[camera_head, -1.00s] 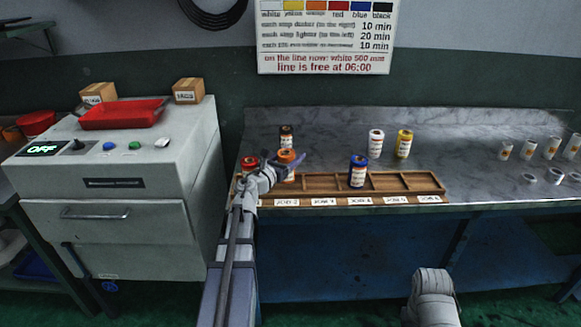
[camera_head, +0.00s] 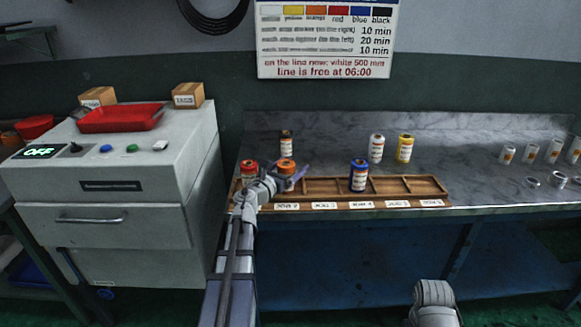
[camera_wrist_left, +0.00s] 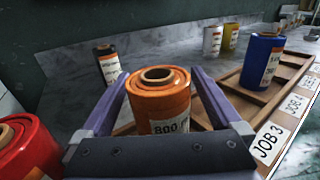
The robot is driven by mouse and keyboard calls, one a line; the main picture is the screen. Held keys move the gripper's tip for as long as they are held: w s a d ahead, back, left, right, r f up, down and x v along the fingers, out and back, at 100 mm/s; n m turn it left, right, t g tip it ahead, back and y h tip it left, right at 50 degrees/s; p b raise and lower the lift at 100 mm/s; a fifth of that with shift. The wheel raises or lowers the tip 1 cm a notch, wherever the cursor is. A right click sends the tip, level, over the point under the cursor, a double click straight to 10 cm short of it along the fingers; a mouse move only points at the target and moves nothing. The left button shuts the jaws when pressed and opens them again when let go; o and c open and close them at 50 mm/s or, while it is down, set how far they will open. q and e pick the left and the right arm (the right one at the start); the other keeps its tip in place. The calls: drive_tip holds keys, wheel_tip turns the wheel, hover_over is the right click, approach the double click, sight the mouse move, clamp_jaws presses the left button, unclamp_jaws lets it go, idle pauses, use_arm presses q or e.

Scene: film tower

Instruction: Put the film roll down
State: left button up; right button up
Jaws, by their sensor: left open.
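The orange film roll (camera_head: 286,169) stands upright at the left part of the wooden tray (camera_head: 414,184), by the JOB 2 label. My left gripper (camera_head: 292,178) is open around it. In the left wrist view the orange roll (camera_wrist_left: 160,100) stands between the two spread fingers of the gripper (camera_wrist_left: 160,88). Its base is hidden by the gripper body, so its contact with the tray floor does not show. My right gripper is out of view.
A red roll (camera_head: 249,171) stands close on the left. A blue roll (camera_head: 359,176) is in the tray at JOB 4. Black (camera_head: 286,143), white (camera_head: 376,146) and yellow (camera_head: 404,149) rolls stand behind. Other compartments look empty. Several small white rolls stand far right.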

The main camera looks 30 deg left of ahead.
use_arm(q)
drive_tip(key=shift+r, duration=0.15)
drive_tip(key=shift+s, duration=0.4)
drive_tip(key=s, duration=1.1)
drive_tip(key=shift+s+a, duration=0.15)
drive_tip(key=shift+a, duration=0.1)
